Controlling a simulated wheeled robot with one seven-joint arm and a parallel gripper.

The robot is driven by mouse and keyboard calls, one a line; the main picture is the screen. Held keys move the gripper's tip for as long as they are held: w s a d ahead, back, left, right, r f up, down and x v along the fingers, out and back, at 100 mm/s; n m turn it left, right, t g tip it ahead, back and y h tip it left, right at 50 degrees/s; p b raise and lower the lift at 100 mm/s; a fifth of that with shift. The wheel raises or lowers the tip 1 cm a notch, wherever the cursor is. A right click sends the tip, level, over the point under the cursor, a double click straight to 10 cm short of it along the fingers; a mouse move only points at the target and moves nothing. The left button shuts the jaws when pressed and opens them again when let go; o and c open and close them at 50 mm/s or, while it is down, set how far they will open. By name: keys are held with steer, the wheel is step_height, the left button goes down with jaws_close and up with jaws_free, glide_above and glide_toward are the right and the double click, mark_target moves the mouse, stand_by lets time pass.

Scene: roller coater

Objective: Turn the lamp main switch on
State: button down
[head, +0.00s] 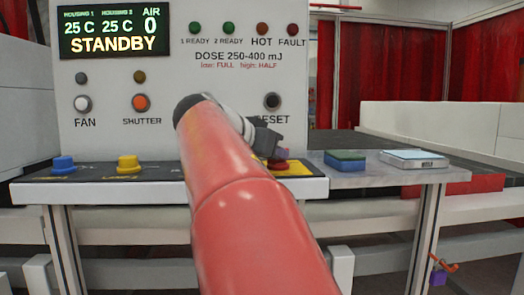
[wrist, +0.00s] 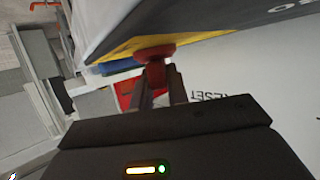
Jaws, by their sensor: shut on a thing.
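A red knob (wrist: 154,54) on a yellow plate shows in the wrist view, its narrow part between my two fingers. My gripper (wrist: 161,80) is shut on it. In the head view the red knob (head: 278,164) sits at the right end of the dark front ledge, and my gripper (head: 267,148) is above it, mostly hidden behind my red arm. No label for this knob can be read, so I cannot tell for certain that it is the lamp main switch. The display (head: 114,32) reads STANDBY, with 25 C twice and AIR 0.
On the ledge left of my arm are a blue knob (head: 63,165) and a yellow knob (head: 128,163). The panel has FAN (head: 82,104), SHUTTER (head: 141,103) and RESET (head: 272,101) buttons. A blue-green block (head: 345,160) and a pale flat device (head: 413,158) lie on the right shelf.

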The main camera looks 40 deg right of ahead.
steer(key=shift+f, duration=0.2)
steer(key=c, duration=1.4)
jaws_free()
steer(key=shift+o, duration=0.2)
steer(key=shift+r, duration=0.1)
steer(key=v, duration=0.8)
